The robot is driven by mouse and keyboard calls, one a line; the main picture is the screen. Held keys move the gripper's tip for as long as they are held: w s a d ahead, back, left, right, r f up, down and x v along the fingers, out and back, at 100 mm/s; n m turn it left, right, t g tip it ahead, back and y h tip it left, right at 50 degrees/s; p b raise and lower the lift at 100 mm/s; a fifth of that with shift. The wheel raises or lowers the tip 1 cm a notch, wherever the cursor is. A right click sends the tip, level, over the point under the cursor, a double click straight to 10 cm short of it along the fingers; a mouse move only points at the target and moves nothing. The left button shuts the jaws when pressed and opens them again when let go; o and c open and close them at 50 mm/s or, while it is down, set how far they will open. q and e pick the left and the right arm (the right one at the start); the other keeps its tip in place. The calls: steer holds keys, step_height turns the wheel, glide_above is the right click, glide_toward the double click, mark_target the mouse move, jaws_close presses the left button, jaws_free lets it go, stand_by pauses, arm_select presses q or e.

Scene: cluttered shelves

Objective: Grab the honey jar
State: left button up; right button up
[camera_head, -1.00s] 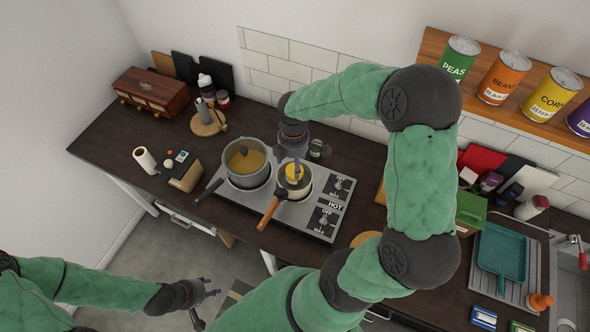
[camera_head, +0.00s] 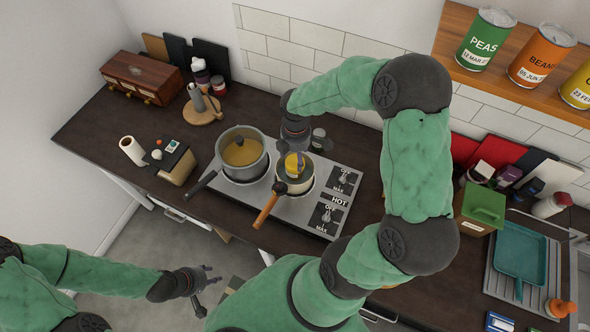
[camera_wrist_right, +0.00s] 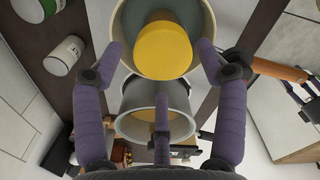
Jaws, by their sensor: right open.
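The honey jar (camera_head: 293,166) shows as a yellow-topped jar inside the small saucepan (camera_head: 279,187) on the hob; its label cannot be read. In the right wrist view the jar's yellow top (camera_wrist_right: 163,50) is in the upper middle, within the pan's rim. My right gripper (camera_head: 295,152) is over this pan from above, with its fingers spread. In the wrist view its purple fingers (camera_wrist_right: 160,65) stand to either side of the jar and below it, not closed on it. My left gripper (camera_head: 208,288) is empty and open, low at the left, away from the counter.
A larger pot (camera_head: 241,166) with yellowish contents stands left of the saucepan on the hob (camera_head: 306,213). The saucepan's wooden handle (camera_head: 265,210) points toward the front. Jars (camera_head: 319,138) stand behind the hob. A box (camera_head: 180,166) and paper roll (camera_head: 132,151) are at left.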

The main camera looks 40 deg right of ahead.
mark_target(295, 161)
steer(key=shift+f, duration=0.8)
steer(key=shift+a+f+b, duration=0.15)
steer(key=shift+f+b, duration=0.15)
steer(key=shift+f, duration=2.35)
steer(key=shift+r, duration=0.1)
steer(key=c, duration=1.4)
steer(key=shift+r, duration=0.15)
steer(key=shift+c, duration=0.2)
steer(key=shift+r+p, duration=0.5)
steer(key=shift+r, duration=4.25)
steer(key=shift+r, duration=0.1)
